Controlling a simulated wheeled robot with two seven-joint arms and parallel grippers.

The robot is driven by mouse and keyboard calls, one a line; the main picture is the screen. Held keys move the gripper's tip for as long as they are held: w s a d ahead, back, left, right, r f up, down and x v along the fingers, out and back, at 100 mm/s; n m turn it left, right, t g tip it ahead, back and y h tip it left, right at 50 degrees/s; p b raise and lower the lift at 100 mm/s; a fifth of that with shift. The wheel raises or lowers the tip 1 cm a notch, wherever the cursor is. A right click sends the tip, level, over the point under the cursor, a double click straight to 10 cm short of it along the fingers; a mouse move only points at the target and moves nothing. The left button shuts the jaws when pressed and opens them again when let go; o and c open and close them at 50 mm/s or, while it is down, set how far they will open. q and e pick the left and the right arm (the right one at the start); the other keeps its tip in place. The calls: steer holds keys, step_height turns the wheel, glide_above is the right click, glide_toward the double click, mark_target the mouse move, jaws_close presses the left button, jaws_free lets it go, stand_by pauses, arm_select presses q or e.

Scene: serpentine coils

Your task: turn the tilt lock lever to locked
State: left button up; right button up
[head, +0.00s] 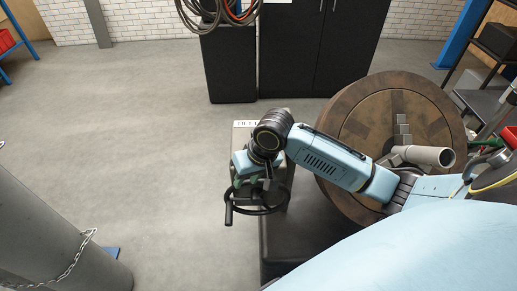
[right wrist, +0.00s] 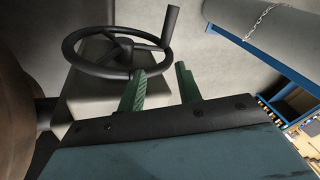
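My right gripper (head: 250,184) points down over a black handwheel (head: 262,208) at the side of a grey housing. In the right wrist view its two green fingers (right wrist: 160,72) stand apart with nothing between them. The handwheel (right wrist: 112,77) is just beyond them there, with its upright crank handle (right wrist: 169,25) to the upper right. I cannot tell whether a finger touches the rim. A white label plate (head: 245,123) sits at the far end of the housing; its lettering is partly readable as TILT. I cannot make out the tilt lock lever. My left gripper is not in view.
A large round wooden table (head: 347,118) with stepped grey blocks and a grey pipe (head: 425,155) is right of the housing. A grey drum (head: 50,240) with a chain stands at lower left. Black cabinets (head: 320,50) stand behind. The floor at left is clear.

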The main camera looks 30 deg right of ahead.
steer(key=w+d+r+m+g, duration=0.1)
steer(key=w+d+r+m, duration=0.15)
steer(key=d+r, duration=0.35)
steer(key=w+d+r+m, duration=0.2)
steer(key=d+r+m, duration=0.1)
steer(key=r, duration=0.6)
steer(key=shift+n+h, duration=0.25)
steer(key=shift+h, duration=0.15)
steer(key=f, duration=0.4)
steer(key=a+f+b, duration=0.1)
steer(key=f, duration=0.3)
steer(key=w+a+f, duration=0.1)
steer(key=f, duration=0.4)
steer(key=shift+b, duration=0.35)
jaws_close()
steer(key=shift+f, duration=0.1)
